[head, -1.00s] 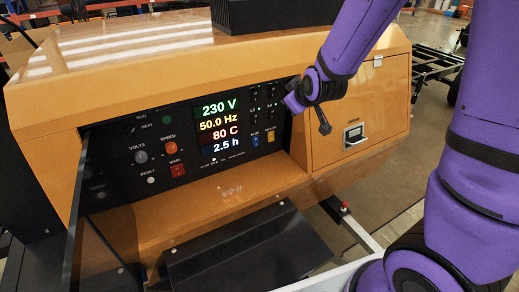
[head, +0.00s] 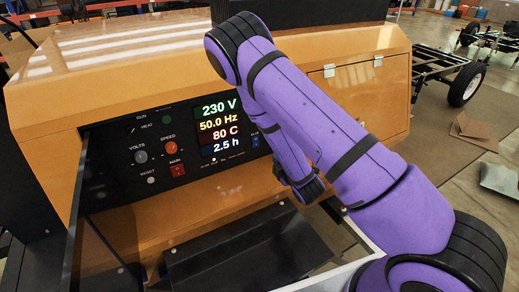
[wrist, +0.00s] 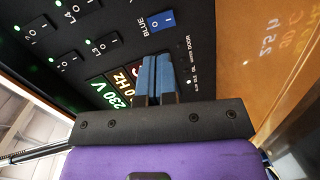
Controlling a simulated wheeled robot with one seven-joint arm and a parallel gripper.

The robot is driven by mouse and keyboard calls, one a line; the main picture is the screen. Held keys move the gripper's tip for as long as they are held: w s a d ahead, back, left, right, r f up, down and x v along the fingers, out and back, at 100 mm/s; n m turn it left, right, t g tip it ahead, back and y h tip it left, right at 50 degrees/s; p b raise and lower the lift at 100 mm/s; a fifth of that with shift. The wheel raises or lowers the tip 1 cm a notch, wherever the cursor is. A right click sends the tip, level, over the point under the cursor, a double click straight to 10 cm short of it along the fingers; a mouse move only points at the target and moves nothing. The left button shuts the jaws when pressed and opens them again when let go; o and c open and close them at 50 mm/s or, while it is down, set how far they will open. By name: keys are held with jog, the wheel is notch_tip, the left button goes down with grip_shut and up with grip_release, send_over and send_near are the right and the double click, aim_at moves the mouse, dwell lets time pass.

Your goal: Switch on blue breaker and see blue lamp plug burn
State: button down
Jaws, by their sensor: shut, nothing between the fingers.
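The blue breaker (wrist: 158,21) is a small blue rocker marked O and I, beside the word BLUE, at the top of the wrist view. Which side is pressed in I cannot tell. In the head view the blue breaker (head: 255,140) shows at the panel's right, beside my arm. My gripper (wrist: 156,58) is shut and empty, its blue fingers just below the breaker in the wrist picture. Whether they touch the panel I cannot tell. In the head view my arm hides the fingers. I cannot make out a blue lamp plug in either view.
Black breakers L3 (wrist: 103,45) and L4 (wrist: 83,14) with green lights sit close to the left. The lit display (head: 220,125) and red main switch (head: 178,170) are left of my arm. An orange wall (wrist: 265,60) flanks the panel.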

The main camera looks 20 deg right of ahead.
aim_at(257, 146)
jog(key=shift+s+a+f+n+y, duration=0.25)
jog(key=shift+s+f+n+y, duration=0.35)
jog(key=shift+s+f+n, duration=0.4)
jog(key=shift+w, duration=0.15)
jog(key=x, duration=1.4)
jog(key=shift+r, duration=0.25)
jog(key=shift+w, duration=0.1)
jog(key=shift+w+f, duration=0.1)
jog(key=shift+w, duration=0.1)
jog(key=shift+s, duration=0.1)
